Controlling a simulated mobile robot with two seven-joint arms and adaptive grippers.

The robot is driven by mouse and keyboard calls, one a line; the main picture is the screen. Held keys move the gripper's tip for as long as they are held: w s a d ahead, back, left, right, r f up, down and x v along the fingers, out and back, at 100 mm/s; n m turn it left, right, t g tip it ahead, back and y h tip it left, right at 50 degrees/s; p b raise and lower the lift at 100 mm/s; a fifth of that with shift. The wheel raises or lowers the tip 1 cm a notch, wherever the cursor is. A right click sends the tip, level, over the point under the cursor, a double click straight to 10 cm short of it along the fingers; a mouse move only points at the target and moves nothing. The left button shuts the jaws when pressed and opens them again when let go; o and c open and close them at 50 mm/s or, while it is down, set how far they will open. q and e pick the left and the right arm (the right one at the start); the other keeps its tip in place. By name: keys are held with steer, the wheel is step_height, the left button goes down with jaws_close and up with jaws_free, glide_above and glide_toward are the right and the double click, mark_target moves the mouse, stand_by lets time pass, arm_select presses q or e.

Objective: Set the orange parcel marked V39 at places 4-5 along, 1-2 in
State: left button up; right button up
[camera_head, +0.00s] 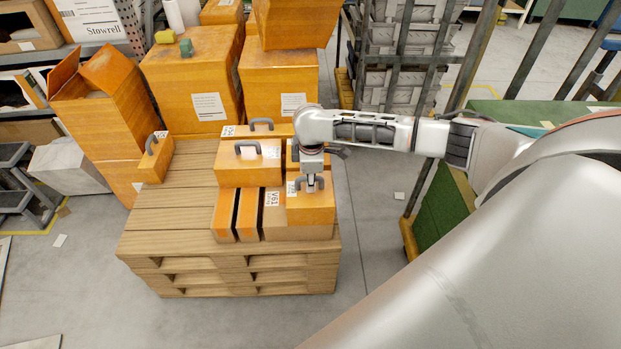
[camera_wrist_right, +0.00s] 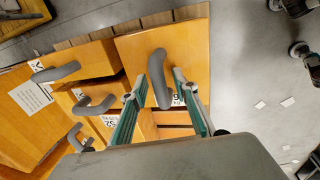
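An orange parcel (camera_head: 311,209) with a grey handle stands at the front right of the stacked parcels on the wooden pallet (camera_head: 168,245). My right gripper (camera_head: 311,186) is directly above it, pointing down. In the right wrist view the parcel (camera_wrist_right: 190,48) fills the upper middle, and its handle (camera_wrist_right: 159,80) lies between the two teal fingers of my right gripper (camera_wrist_right: 162,88). The fingers are apart, with gaps beside the handle. A label at the parcel's edge is mostly hidden by a finger, so I cannot read V39 in full. My left gripper is not in view.
A handled parcel (camera_head: 235,170) and narrow parcels (camera_head: 225,212), one marked V61 (camera_head: 273,225), stand close to the left. A small handled parcel (camera_head: 155,160) is at the pallet's left edge. Large boxes (camera_head: 190,80) rise behind. The pallet's front left is bare.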

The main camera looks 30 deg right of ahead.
mark_target(311, 194)
steer(key=shift+r, duration=0.1)
step_height(311, 194, up, 12)
steer(key=s+a+f+p, duration=0.1)
steer(key=s+p, duration=0.1)
steer(key=p, duration=0.2)
steer(key=s+a+f+m+t+y, duration=0.1)
steer(key=s+a+f+y, duration=0.2)
steer(key=a, duration=0.5)
steer(key=s+a+f+m+t+y, duration=0.1)
steer(key=s+a+f+t, duration=0.15)
steer(key=a+f, duration=0.4)
steer(key=s+a+f+m+t+y, duration=0.1)
steer(key=s+a+f+y, duration=0.2)
steer(key=a, duration=0.6)
steer(key=s+d+m+t+h, duration=0.1)
steer(key=s+d+m+t, duration=0.1)
steer(key=s, duration=0.5)
steer(key=s+d+f+m+t+h, duration=0.1)
steer(key=s+d+m+t+h, duration=0.1)
steer(key=s+d, duration=0.3)
steer(key=shift+s+d+f, duration=0.2)
steer(key=shift+s+f, duration=0.05)
steer(key=shift+s, duration=0.95)
steer(key=shift+m+t, duration=0.25)
steer(key=shift+m, duration=0.05)
